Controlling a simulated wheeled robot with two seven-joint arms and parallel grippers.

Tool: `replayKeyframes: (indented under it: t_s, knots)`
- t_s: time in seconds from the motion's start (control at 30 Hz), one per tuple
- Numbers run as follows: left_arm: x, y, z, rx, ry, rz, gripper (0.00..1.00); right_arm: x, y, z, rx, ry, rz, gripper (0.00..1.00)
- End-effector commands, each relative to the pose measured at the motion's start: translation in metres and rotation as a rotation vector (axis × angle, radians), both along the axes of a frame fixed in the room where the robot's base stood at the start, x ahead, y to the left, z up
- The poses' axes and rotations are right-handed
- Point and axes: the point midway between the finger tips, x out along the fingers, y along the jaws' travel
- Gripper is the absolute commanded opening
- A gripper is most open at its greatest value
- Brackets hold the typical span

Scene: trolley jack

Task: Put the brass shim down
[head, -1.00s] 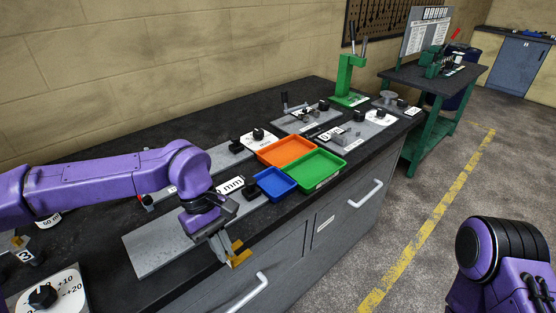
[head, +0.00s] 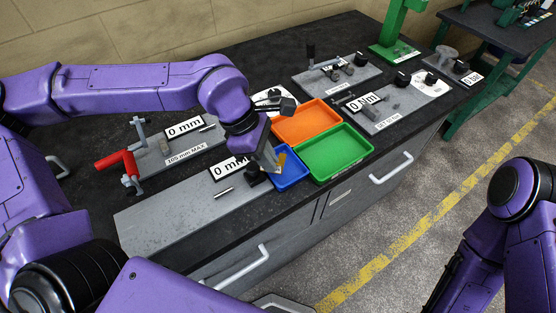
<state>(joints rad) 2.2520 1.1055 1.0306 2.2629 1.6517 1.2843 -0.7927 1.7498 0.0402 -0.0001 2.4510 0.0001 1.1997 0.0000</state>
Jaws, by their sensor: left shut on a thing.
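My left gripper (head: 274,165) is shut on the brass shim (head: 281,160), a small gold-coloured piece at its fingertips. The gripper points down over the small blue tray (head: 298,179), and the fingers hide part of that tray. I cannot tell whether the shim touches the tray floor. The orange tray (head: 308,121) lies behind the blue one, and the larger green tray (head: 336,152) lies to its right. My right arm shows at the right edge, but its gripper is out of view.
A grey plate (head: 170,218) lies along the bench's front left. A red-handled device (head: 116,160) stands behind it. Plates with knobs and "0 Nm" (head: 362,102) and "0 mm" (head: 184,128) signs surround the trays. A green press (head: 394,30) stands at the back.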

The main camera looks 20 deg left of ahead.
Motion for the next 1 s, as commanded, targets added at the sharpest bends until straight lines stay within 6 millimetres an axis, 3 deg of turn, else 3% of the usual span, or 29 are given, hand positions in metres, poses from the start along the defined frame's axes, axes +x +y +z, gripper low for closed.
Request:
replayKeyframes:
  t_s: [0.2, 0.5, 0.9, 0.93, 1.0]
  knots:
    - [0.027, -0.007, -0.032, 0.002, 0.002, -0.001, 0.0, 0.001, 0.0, 0.007, 0.0, -0.002, 0.001, 0.51]
    - [0.035, -0.01, -0.071, 0.0, 0.002, -0.003, 0.0, 0.0, 0.0, 0.012, 0.0, -0.001, 0.0, 0.51]
    - [0.035, -0.01, -0.078, 0.0, 0.0, -0.002, 0.0, 0.001, 0.0, 0.01, 0.0, -0.001, 0.0, 0.51]
    - [0.035, -0.01, -0.078, 0.0, 0.0, -0.002, 0.16, 0.001, 0.0, 0.011, 0.0, -0.001, 0.0, 0.51]
    - [0.035, -0.01, -0.077, 0.0, 0.0, -0.002, 0.16, 0.001, 0.0, 0.011, 0.0, -0.001, 0.0, 0.51]
